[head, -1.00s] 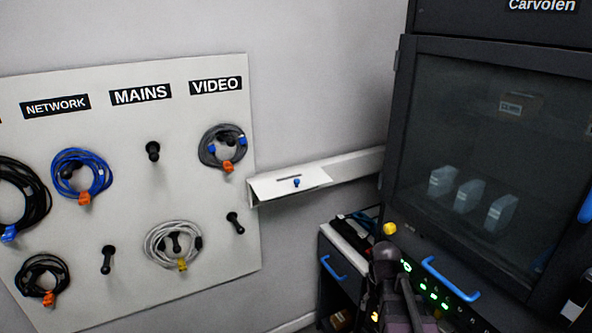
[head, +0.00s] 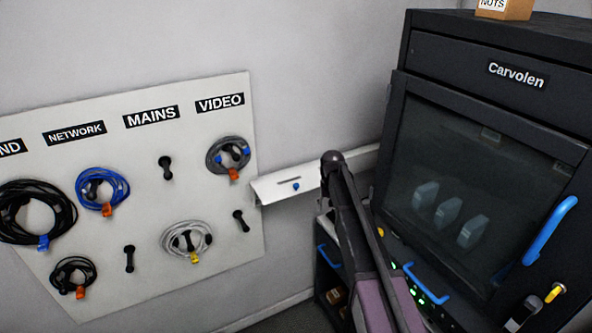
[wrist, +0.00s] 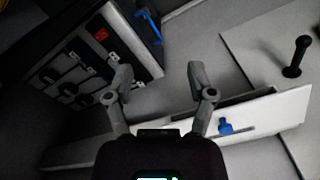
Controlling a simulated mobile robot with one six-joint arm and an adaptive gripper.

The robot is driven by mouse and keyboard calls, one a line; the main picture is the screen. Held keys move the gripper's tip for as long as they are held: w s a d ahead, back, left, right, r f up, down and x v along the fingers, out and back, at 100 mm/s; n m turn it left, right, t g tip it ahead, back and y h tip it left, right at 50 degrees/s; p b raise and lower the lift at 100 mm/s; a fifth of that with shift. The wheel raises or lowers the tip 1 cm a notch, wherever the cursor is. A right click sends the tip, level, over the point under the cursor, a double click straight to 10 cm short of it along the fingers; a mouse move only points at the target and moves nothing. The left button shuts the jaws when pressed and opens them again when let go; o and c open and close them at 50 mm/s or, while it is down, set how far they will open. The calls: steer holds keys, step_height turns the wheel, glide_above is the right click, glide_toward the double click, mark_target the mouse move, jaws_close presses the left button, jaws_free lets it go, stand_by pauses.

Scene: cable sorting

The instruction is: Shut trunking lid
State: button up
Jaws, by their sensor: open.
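The white trunking (head: 361,161) runs along the wall from the peg board towards the dark cabinet. Its lid (head: 270,190) is a white flap with a dark slot and a small blue knob (head: 296,187). The lid tilts outward, open. In the wrist view the lid (wrist: 275,112) lies at the lower right, with a dark gap along its edge and the blue knob (wrist: 225,127) near the right finger. My gripper (wrist: 160,85) is open and empty, its fingers apart beside the knob. In the head view my arm hides part of the trunking, and I cannot make out the fingers.
A peg board (head: 215,125) with coiled cables on black pegs stands left of the trunking. A dark cabinet (head: 480,180) with blue handles stands close on the right. One peg (wrist: 298,55) shows in the wrist view.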

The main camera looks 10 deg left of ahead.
step_height(320, 180, up, 14)
steer(key=f+p, duration=0.1)
steer(key=p, duration=1.1)
glide_above(296, 184)
steer(key=shift+r+n, duration=0.25)
steer(key=shift+n, duration=0.15)
steer(key=shift+f, duration=0.15)
step_height(296, 184, down, 14)
steer(key=b, duration=1.4)
steer(key=shift+r, duration=0.2)
steer(key=shift+c, duration=0.2)
jaws_close()
steer(key=shift+o, duration=0.2)
jaws_free()
steer(key=shift+r, duration=0.15)
